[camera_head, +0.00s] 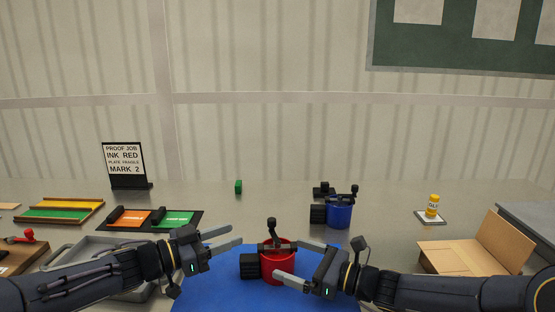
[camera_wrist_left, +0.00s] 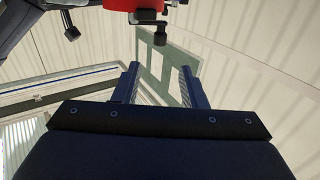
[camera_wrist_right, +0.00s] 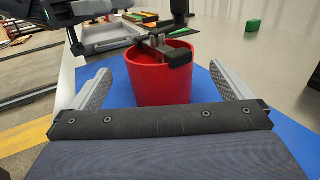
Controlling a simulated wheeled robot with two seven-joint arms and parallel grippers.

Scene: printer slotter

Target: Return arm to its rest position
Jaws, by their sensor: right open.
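My left gripper (camera_head: 226,247) is open and empty, to the left of the red ink pot (camera_head: 277,264) and apart from it. In the left wrist view its two fingers (camera_wrist_left: 160,84) are spread with nothing between them, and part of the red pot (camera_wrist_left: 118,5) shows at the top edge. My right gripper (camera_head: 298,262) is open at the right side of the red pot. In the right wrist view its fingers (camera_wrist_right: 162,90) lie on either side of the red pot (camera_wrist_right: 162,80), with gaps. The pot stands upright on the blue mat (camera_head: 215,290), with a black-handled tool on top.
A blue pot (camera_head: 339,216) stands behind, on the right. A grey tray (camera_head: 90,252), orange and green cards (camera_head: 175,219) and a sign (camera_head: 124,163) are at left. A green block (camera_head: 238,187) sits behind.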

